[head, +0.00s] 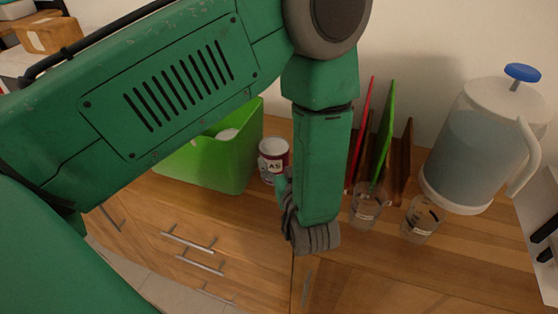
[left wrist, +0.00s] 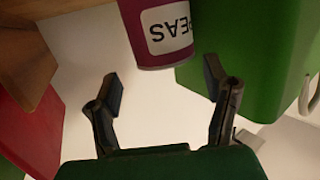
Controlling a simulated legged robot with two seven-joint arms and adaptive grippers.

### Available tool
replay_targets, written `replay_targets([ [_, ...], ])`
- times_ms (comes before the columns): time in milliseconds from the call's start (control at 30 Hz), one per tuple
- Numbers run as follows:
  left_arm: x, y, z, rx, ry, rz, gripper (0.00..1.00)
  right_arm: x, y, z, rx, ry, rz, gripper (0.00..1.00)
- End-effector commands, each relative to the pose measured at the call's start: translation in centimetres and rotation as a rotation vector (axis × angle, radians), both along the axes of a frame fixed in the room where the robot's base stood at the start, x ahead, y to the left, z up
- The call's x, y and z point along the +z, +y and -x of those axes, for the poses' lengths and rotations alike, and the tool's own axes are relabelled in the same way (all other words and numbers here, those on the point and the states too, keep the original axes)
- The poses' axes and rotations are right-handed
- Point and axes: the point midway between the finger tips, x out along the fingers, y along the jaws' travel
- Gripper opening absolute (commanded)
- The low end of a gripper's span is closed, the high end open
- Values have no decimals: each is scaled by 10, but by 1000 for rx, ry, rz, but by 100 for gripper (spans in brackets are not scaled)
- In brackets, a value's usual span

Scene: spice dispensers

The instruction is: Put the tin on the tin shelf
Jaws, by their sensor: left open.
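The tin (head: 273,160) is a small dark red can with a white label, upright on the wooden counter beside the green bin. In the left wrist view the tin (left wrist: 162,34) appears upside down with "PEAS" on its label, at the top of the picture. My left gripper (head: 312,236) is in front and to the right of the tin in the head view, pointing down, partly hidden by its own arm. In the left wrist view its fingers (left wrist: 165,84) are spread and empty, with the tin beyond them. I cannot make out a tin shelf. My right gripper is not in view.
A green bin (head: 232,165) stands left of the tin. Right of my left arm are a rack (head: 398,165) with red and green boards, two small clear jars (head: 366,207) (head: 421,219), and a jug (head: 478,145) with a blue knob. Counter at front right is clear.

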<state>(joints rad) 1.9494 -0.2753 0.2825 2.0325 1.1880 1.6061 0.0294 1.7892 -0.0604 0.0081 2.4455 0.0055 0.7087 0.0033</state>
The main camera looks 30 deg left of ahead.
Motion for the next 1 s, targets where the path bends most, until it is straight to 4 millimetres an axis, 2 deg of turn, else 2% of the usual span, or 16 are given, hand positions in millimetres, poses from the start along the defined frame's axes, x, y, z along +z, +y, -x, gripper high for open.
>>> replay_targets([
  [167, -3, 7, -6, 2, 0, 0, 69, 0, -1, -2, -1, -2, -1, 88],
  [500, -12, 32, -36, 0, 0, -6, 69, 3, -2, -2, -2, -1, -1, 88],
  [700, -13, 35, -37, 1, 1, -4, 69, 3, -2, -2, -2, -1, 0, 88],
  [733, -13, 35, -37, 1, 1, -4, 66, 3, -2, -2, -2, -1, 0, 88],
  [867, -13, 37, -37, 1, 2, -1, 21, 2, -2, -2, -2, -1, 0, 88],
  [900, -14, 37, -37, 1, 2, -1, 16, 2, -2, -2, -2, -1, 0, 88],
  [1000, -13, 37, -37, 2, 0, -3, 16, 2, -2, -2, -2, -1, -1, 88],
])
